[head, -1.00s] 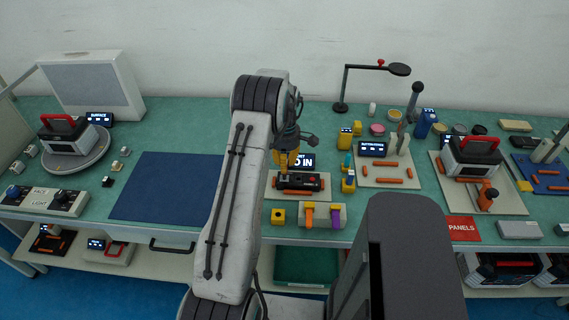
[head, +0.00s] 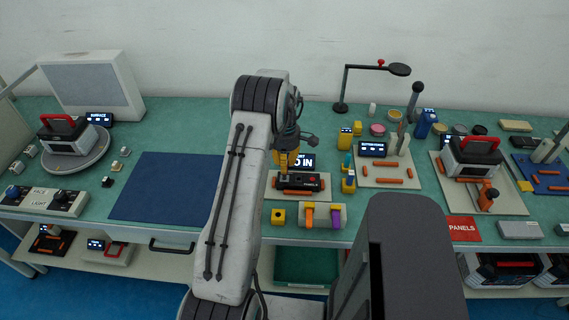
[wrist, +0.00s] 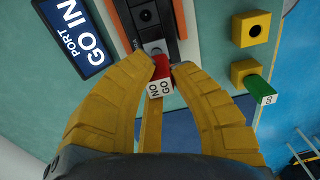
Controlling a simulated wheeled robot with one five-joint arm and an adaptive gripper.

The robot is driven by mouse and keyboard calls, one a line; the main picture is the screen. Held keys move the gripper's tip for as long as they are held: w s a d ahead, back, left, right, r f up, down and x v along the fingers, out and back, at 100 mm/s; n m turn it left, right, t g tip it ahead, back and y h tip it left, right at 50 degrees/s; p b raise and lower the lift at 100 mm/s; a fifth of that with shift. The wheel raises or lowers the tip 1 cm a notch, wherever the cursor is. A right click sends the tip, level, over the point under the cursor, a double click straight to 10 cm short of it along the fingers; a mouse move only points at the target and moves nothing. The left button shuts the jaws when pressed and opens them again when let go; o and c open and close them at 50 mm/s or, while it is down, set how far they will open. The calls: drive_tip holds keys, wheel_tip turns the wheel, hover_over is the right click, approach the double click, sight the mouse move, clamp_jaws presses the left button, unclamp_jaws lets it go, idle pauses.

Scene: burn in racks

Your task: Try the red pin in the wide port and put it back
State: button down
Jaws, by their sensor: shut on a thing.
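In the wrist view my gripper (wrist: 161,76) is shut on the red pin (wrist: 160,66), a small red block with a white part lettered GO and NO. The pin's red end points at a grey piece on the dark port unit (wrist: 143,15); how deep it sits cannot be told. A blue display (wrist: 73,38) beside the unit reads PORT GO IN. In the head view my gripper (head: 284,176) reaches down onto the port unit (head: 304,181); the pin is hidden there, and the display (head: 303,161) is partly covered.
In the wrist view a yellow block with a hole (wrist: 251,29) and a yellow block with a green pin (wrist: 263,89) stand right of the unit. In the head view a grey holder with orange and purple pieces (head: 320,224) stands in front. A blue mat (head: 165,187) lies clear at left.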

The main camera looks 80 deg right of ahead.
drive_tip(key=shift+a+f, duration=0.1)
drive_tip(key=shift+f, duration=0.3)
idle(1.2)
drive_tip(key=shift+r, duration=0.15)
drive_tip(key=shift+r+p, duration=0.45)
drive_tip(key=shift+r, duration=0.65)
drive_tip(key=shift+r+p, duration=0.85)
drive_tip(key=shift+r, duration=0.6)
